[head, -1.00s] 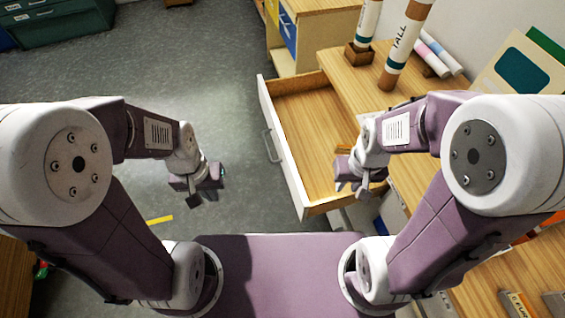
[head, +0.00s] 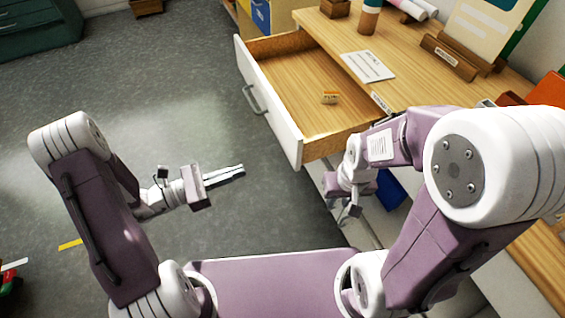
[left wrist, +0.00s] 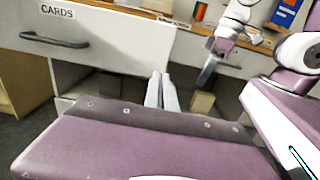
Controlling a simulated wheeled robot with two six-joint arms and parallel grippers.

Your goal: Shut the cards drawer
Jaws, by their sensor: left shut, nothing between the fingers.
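The cards drawer (head: 268,100) is pulled well out of the wooden desk, its white front facing left in the head view. Its grey handle (head: 255,99) is on that front. In the left wrist view the drawer front (left wrist: 125,38) bears the label CARDS, with the handle (left wrist: 53,41) below it. My left gripper (head: 243,170) is shut and empty, apart from the drawer, below and left of its near corner in the picture. Its fingers also show in the left wrist view (left wrist: 162,78). My right gripper (head: 347,218) hangs beside the desk's near side; its jaw opening is unclear.
A small orange and tan item (head: 330,97) lies inside the drawer. The wooden desktop (head: 410,70) holds a white card (head: 368,66), a wooden stand (head: 449,57) and rolled tubes. Grey floor (head: 165,90) left of the drawer is clear. A green cabinet (head: 40,30) stands far left.

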